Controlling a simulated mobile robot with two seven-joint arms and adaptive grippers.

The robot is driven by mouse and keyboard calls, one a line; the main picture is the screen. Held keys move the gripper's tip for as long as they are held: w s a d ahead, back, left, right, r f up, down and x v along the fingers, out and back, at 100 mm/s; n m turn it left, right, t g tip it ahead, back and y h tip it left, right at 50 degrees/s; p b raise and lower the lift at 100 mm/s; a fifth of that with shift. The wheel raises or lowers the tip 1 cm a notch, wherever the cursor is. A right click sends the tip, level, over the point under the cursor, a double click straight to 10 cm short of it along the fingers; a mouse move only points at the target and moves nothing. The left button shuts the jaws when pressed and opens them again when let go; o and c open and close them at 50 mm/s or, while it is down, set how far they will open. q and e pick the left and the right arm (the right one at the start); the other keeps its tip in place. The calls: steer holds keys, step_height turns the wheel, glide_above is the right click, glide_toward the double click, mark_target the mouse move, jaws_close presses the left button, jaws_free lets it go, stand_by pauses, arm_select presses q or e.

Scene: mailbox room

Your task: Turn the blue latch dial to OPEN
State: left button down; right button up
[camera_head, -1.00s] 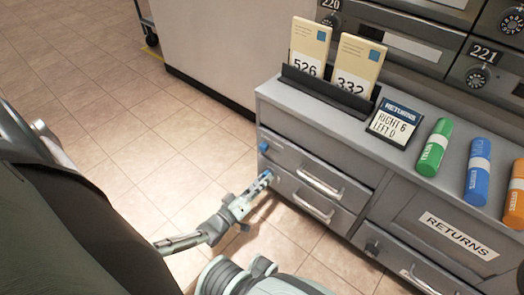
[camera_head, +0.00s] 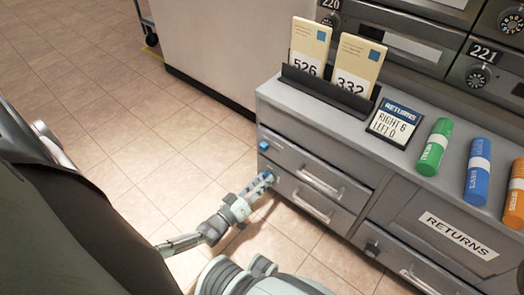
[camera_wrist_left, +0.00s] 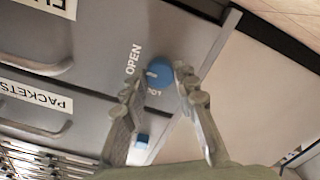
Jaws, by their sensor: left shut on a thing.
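The blue latch dial (camera_wrist_left: 159,74) is round and sits on the grey cabinet front in the left wrist view. A white mark shows on its left part, and the word OPEN (camera_wrist_left: 134,59) is printed to its upper left. A second label below it is partly hidden. My left gripper (camera_wrist_left: 162,80) has one finger on each side of the dial and is shut on it. In the head view my left gripper (camera_head: 268,179) reaches the left end of the lower drawer, and its fingers mostly hide the dial. My right gripper is not in view.
Another blue knob (camera_head: 263,147) is on the upper drawer, above my gripper. Drawer handles (camera_head: 313,207) stick out to the right. Green (camera_head: 434,147) and blue (camera_head: 478,172) cylinders and a RETURNS card (camera_head: 394,122) are on the cabinet top. Tiled floor (camera_head: 150,150) lies free at left.

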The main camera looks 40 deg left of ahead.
arm_select(q)
steer(key=c, duration=1.2)
jaws_free()
steer(key=shift+s, duration=0.1)
steer(key=s, duration=0.8)
steer(key=s+a, duration=0.1)
steer(key=s, duration=0.2)
steer(key=shift+s, duration=0.4)
